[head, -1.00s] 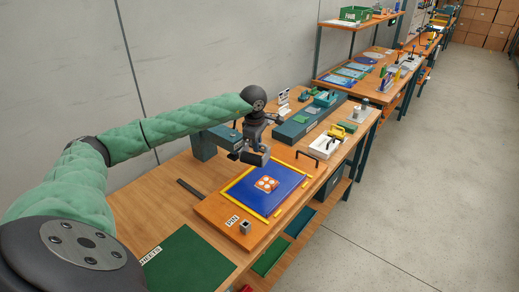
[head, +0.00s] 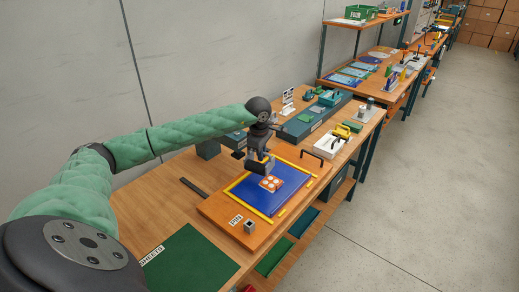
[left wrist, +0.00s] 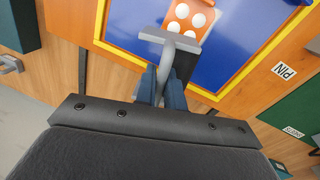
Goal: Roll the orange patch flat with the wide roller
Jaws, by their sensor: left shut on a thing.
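The orange patch (head: 271,183) with white dots lies on a blue sheet (head: 290,182) on the yellow-edged wooden board. It also shows at the top of the left wrist view (left wrist: 190,14). My left gripper (head: 259,146) is above the far left part of the board. Its fingers (left wrist: 162,84) are shut on the grey handle of the wide roller (left wrist: 170,39). The roller also shows in the head view (head: 262,167), just behind the patch. I cannot tell whether it touches the sheet. My right gripper is not in view.
A white tray (head: 322,149) and a black handle (head: 312,155) are beyond the board. A teal station box (head: 306,126) stands behind. A small metal block (head: 250,226) is at the board's near corner, and a green sheet (head: 190,260) lies nearer on the table.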

